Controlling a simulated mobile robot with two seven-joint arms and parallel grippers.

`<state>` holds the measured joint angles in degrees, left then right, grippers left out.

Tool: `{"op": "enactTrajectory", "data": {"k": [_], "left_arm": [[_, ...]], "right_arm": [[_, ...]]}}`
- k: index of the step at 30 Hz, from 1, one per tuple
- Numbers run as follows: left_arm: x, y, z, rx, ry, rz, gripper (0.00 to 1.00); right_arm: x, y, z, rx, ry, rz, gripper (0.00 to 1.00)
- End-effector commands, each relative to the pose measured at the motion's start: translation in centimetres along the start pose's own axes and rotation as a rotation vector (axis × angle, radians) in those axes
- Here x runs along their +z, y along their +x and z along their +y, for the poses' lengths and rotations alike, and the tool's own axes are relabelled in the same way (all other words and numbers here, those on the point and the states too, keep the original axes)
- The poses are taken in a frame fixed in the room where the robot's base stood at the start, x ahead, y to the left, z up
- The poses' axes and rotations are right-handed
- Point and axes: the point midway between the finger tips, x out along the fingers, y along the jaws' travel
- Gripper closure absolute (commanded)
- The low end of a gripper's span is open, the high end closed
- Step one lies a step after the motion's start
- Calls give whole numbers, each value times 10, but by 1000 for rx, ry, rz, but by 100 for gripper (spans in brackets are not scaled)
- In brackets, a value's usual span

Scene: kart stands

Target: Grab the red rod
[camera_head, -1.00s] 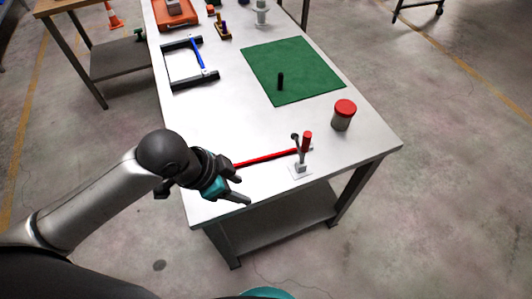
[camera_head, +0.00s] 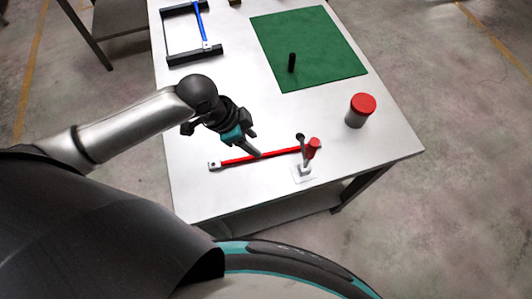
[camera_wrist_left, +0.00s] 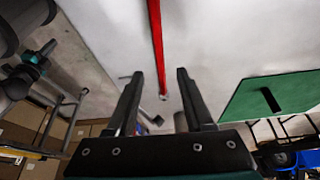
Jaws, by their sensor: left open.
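In the left wrist view the rod (camera_wrist_left: 157,45) runs lengthwise in line with the gap between the open fingers (camera_wrist_left: 159,76). I cannot tell whether the fingers touch it.
A red-lidded jar (camera_head: 361,110) stands to the right. A green mat (camera_head: 325,60) with a black upright peg (camera_head: 292,62) lies farther back. A black frame with a blue bar (camera_head: 202,25) is at the back left.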

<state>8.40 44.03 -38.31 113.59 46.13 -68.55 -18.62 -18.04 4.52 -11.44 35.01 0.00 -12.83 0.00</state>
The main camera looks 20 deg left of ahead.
Motion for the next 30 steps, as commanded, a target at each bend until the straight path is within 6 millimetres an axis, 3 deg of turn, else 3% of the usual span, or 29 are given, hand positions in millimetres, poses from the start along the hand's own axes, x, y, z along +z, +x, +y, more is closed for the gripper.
{"op": "enactTrajectory", "data": {"k": [7,16,26,30], "left_arm": [[0,19,0,0,0,1,48],[3,60,2,0,0,0,48],[3,66,2,-2,2,0,48],[3,66,2,-2,1,0,62]], "right_arm": [[-22,4,3,5,0,37,100],[-21,13,3,5,-1,37,100],[-15,13,3,4,-1,28,100],[-14,13,3,4,-1,26,100]]}}
